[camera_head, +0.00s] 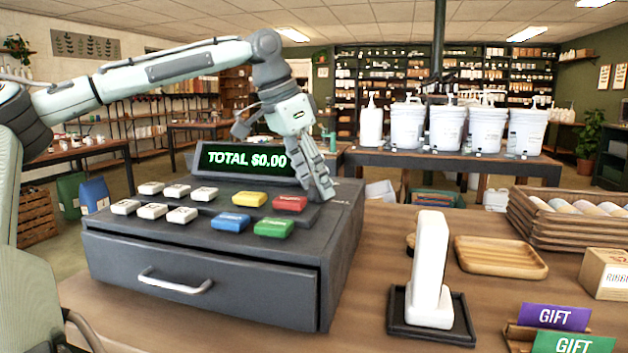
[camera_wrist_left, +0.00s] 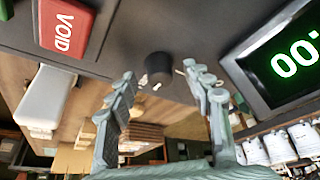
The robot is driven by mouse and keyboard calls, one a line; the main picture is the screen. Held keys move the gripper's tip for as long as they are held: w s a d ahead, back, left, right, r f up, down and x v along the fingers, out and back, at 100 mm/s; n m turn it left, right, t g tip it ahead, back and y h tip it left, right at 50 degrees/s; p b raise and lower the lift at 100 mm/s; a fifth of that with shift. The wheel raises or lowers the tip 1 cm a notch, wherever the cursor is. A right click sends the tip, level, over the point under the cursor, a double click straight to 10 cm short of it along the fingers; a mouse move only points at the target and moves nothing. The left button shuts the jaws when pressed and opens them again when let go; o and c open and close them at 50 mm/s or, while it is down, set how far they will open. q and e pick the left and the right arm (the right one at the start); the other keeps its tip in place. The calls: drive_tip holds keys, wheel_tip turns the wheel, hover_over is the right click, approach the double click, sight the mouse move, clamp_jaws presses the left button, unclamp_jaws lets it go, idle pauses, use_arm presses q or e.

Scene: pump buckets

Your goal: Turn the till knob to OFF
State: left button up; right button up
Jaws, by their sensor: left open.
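The dark grey till (camera_head: 200,262) stands on the wooden counter, its green display (camera_head: 245,160) reading TOTAL $0.00. In the left wrist view, the till knob (camera_wrist_left: 158,67) is a small black cylinder on the till's dark top, between the red VOID key (camera_wrist_left: 66,28) and the display (camera_wrist_left: 285,52). Small pale marks sit beside it; its setting cannot be read. My left gripper (camera_wrist_left: 160,77) is open, with one finger on either side of the knob; contact cannot be made out. In the head view my left gripper (camera_head: 322,192) reaches down at the till's right side and hides the knob. My right gripper is out of view.
White, yellow, blue, green and red keys (camera_head: 289,203) lie left of my left gripper. A white upright device (camera_head: 431,262) on a black stand is right of the till. A wooden tray (camera_head: 500,258), a crate (camera_head: 575,235) and gift cards (camera_head: 555,317) stand further right.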

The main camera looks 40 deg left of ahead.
use_arm(q)
drive_tip(key=shift+w+f, duration=0.1)
drive_tip(key=c, duration=1.2)
drive_tip(key=shift+o, duration=0.2)
drive_tip(key=shift+n, duration=0.3)
drive_tip(key=n+y, duration=0.1)
drive_tip(key=n, duration=0.2)
drive_tip(key=shift+d+y, duration=0.1)
drive_tip(key=shift+y, duration=0.2)
drive_tip(key=n+y, duration=0.1)
drive_tip(key=n, duration=0.4)
drive_tip(key=shift+d+y, duration=0.1)
drive_tip(key=shift+y, duration=0.3)
drive_tip(key=n+g+y, duration=0.1)
drive_tip(key=n, duration=0.3)
drive_tip(key=shift+w+d+n, duration=0.1)
drive_tip(key=shift+n, duration=0.2)
drive_tip(key=shift+w+d+n+g+y, duration=0.1)
drive_tip(key=shift+n+g+y, duration=0.3)
drive_tip(key=shift+n, duration=0.75)
drive_tip(key=shift+n+g+y, duration=0.2)
drive_tip(key=shift+n+g, duration=0.3)
drive_tip(key=shift+n, duration=0.65)
